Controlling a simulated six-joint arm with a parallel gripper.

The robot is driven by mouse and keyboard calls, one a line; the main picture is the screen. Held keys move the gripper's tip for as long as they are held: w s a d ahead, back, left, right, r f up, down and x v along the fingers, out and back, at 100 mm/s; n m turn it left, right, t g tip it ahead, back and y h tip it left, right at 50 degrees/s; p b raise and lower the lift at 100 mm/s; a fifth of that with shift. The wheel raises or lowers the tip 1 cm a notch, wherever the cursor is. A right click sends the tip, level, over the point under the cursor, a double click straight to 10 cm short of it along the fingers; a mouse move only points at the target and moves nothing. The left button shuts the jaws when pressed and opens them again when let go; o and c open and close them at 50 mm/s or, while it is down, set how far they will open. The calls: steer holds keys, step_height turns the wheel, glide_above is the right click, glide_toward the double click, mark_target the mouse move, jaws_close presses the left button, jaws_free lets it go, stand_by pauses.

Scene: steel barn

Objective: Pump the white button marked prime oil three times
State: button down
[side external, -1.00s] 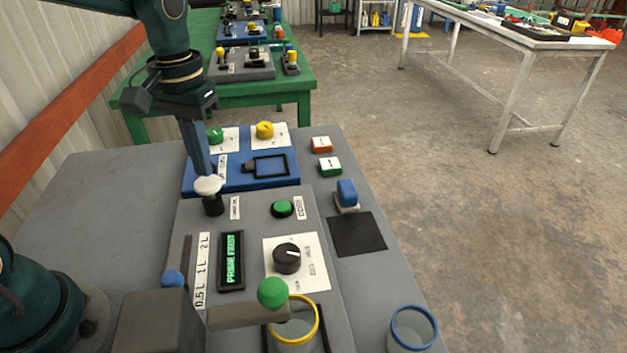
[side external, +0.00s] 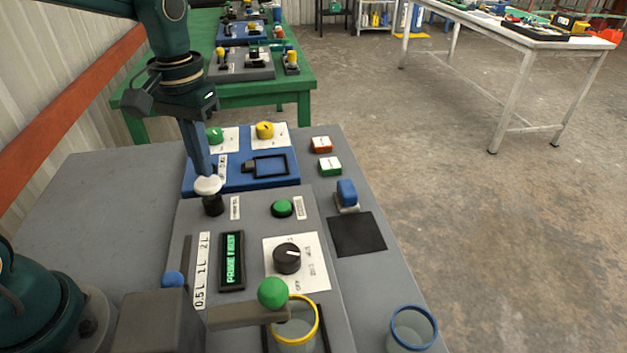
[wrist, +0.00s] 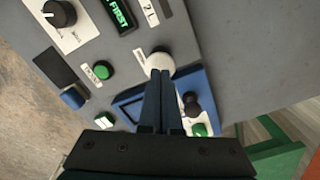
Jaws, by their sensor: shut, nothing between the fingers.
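The white button (side external: 208,187) is a round cap on a black collar at the far left corner of the grey panel (side external: 205,330). A small label (side external: 235,208) stands beside it, its print too small to read surely. My gripper (side external: 204,174) is shut and empty, pointing down with its fingertips at the top of the cap. They look in contact, but I cannot tell how far the cap is pressed. In the wrist view the white button (wrist: 161,61) shows just beyond the shut fingertips (wrist: 160,73). The display (side external: 232,260) reads "PRIME FIRST" in green.
The panel also carries a green button (side external: 282,208), a black knob (side external: 287,258), a green-balled lever (side external: 273,292) and a blue-tipped slider (side external: 173,279). A blue panel (side external: 230,178) lies just behind. A yellow-rimmed cup (side external: 297,328) and a blue-rimmed cup (side external: 412,330) stand in front.

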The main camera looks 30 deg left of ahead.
mark_target(208, 182)
steer(key=shift+f, duration=1.4)
steer(key=shift+r, duration=3.8)
steer(key=shift+d+r, duration=0.1)
steer(key=shift+r, duration=0.1)
steer(key=s+d+m+t, duration=0.3)
steer(key=s+t, duration=0.2)
steer(key=s, duration=0.7)
steer(key=shift+d+f+t, duration=0.25)
steer(key=shift+f+t, duration=0.05)
steer(key=shift+f, duration=0.15)
